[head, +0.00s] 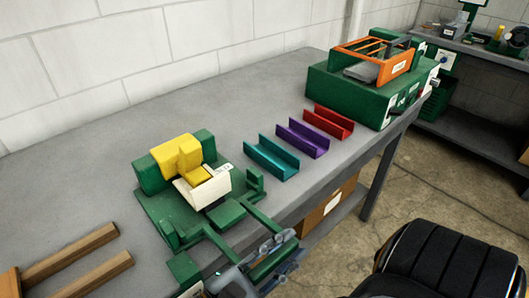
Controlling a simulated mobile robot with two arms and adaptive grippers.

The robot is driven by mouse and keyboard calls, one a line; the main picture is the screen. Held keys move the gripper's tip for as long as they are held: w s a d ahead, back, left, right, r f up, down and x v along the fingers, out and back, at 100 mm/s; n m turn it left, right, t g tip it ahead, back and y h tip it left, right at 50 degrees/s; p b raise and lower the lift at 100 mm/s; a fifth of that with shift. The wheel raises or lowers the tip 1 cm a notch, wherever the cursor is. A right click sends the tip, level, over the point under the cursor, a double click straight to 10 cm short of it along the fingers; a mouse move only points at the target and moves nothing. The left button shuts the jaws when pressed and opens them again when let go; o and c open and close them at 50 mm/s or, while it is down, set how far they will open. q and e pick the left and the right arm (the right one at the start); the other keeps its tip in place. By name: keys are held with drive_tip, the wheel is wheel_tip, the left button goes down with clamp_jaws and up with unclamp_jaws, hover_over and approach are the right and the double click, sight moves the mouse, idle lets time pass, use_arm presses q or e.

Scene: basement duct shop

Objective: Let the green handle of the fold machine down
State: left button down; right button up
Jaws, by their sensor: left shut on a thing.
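The fold machine (160,215) stands near the front edge of the grey bench, with a green base, a yellow block (178,156) on top and a cream sheet piece (203,187) in front of the block. Its green handle (262,222) reaches out from the base past the bench's front edge. My left gripper (272,256) is shut on the outer bar of the handle and partly hides it. The handle lies low, about level with the base. My right gripper is out of view.
Teal (272,158), purple (303,138) and red (328,121) channels lie in a row to the right. A green machine with an orange guard (375,62) stands at the bench's far end. Wooden bars (75,258) lie at the lower left. A cardboard box (328,208) sits under the bench.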

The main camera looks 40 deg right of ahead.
use_arm(q)
drive_tip(key=shift+w+f, duration=0.2)
drive_tip(key=c, duration=1.2)
unclamp_jaws()
drive_tip(key=shift+w, duration=0.1)
drive_tip(key=shift+a, duration=0.2)
drive_tip(key=a, duration=1.1)
drive_tip(key=shift+a, duration=0.35)
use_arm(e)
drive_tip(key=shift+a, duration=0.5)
